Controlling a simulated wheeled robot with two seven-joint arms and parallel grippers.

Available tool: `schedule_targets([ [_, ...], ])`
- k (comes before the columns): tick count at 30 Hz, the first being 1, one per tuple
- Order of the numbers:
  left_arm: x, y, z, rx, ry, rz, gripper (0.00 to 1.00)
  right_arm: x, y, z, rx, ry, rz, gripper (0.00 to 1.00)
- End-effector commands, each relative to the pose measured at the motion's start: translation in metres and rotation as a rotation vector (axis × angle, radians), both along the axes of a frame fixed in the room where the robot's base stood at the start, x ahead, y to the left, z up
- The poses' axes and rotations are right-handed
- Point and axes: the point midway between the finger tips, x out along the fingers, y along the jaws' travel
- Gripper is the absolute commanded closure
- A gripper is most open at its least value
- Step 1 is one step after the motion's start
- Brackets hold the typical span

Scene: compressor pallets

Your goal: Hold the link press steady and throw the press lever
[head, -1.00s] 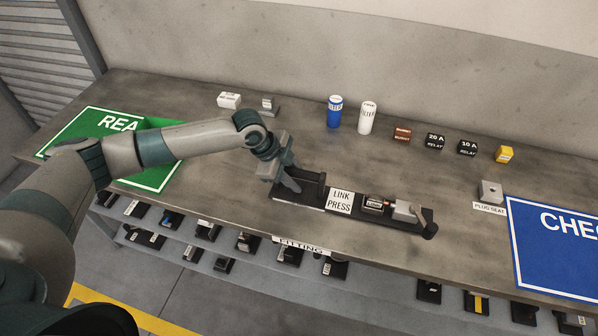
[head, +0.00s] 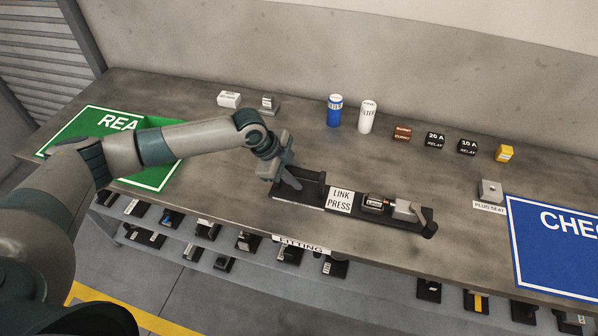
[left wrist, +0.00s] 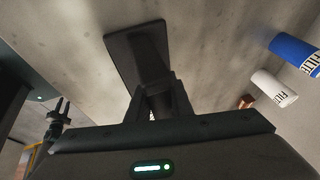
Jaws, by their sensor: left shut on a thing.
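The link press (head: 385,215) is a long black base with a white LINK PRESS label (head: 340,200). It lies near the front edge of the bench. Its press lever (head: 430,222) is a dark arm at the right end, beside a grey block (head: 407,210). A dark part with a small white label sits left of that block. My left gripper (head: 286,180) is at the press's left end, shut on its black upright handle. In the left wrist view the fingers (left wrist: 156,98) meet at the press's dark part (left wrist: 137,50). A small, dark two-pronged shape at left looks like my right gripper (left wrist: 61,107), prongs apart, away from the press.
A blue filter (head: 335,110) and a white filter (head: 367,117) stand behind the press. Several small relay blocks and a plug seat (head: 490,191) lie to the right. A green mat (head: 150,178) is at left and a blue mat (head: 555,255) at right. Shelved parts sit below.

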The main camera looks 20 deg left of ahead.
Motion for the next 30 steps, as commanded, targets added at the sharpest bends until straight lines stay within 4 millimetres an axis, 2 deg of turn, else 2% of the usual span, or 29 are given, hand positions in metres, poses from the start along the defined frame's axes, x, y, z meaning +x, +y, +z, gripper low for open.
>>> schedule_targets([
  [30, 0.0, -0.013, 0.0, -0.003, 0.001, 0.072, 1.0, 0.0, 0.002, 0.015, 0.002, 0.0, -0.002, 0.69],
])
